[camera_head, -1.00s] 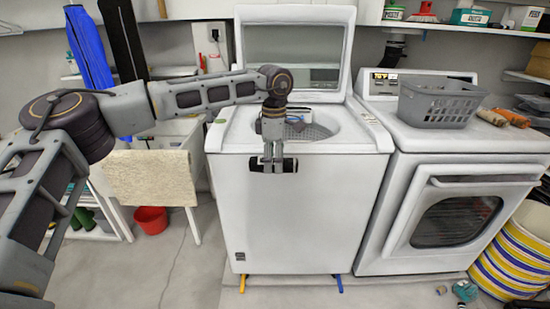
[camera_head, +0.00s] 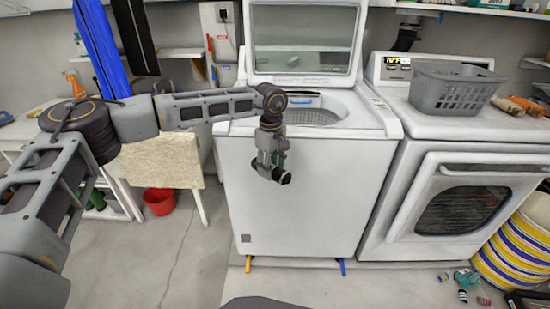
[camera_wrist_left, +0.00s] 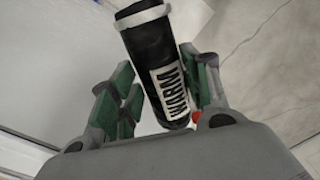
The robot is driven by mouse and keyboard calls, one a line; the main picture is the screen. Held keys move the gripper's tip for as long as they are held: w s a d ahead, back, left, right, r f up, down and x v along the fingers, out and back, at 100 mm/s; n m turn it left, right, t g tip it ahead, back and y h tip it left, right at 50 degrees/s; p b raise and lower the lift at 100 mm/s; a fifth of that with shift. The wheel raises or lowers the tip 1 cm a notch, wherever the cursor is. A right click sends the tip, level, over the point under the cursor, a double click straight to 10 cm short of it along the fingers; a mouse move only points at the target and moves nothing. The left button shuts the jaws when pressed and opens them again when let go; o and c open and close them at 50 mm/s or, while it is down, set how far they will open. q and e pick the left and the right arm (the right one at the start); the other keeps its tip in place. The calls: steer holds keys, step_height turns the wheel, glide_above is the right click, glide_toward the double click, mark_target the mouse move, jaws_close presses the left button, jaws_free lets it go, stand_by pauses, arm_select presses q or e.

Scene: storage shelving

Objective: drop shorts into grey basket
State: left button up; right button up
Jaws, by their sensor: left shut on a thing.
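A grey basket (camera_head: 450,92), slotted and open-topped, sits on the dryer at the right. My left gripper (camera_head: 271,168) hangs in front of the washer's front edge, apart from the basket and well to its left. It is shut on a dark roll-shaped thing (camera_head: 284,178). My right gripper is not in view.
The washer (camera_head: 300,195) has its lid raised and its tub open. The dryer (camera_head: 455,195) stands to its right, with rolled items (camera_head: 520,105) beside the basket. A red bucket (camera_head: 160,201) is on the floor at left. A yellow-striped basket (camera_head: 510,250) stands at lower right.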

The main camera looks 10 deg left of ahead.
arm_select(q)
steer(key=s+a+f+m, duration=0.1)
steer(key=a+f+m, duration=0.1)
steer(key=f+m, duration=0.4)
steer(key=s+a+f+m, duration=0.2)
steer(key=f+m, duration=0.4)
steer(key=f, duration=0.3)
steer(key=shift+s+a+f+m, duration=0.3)
steer(key=shift+a+f, duration=0.1)
steer(key=shift+a, duration=0.45)
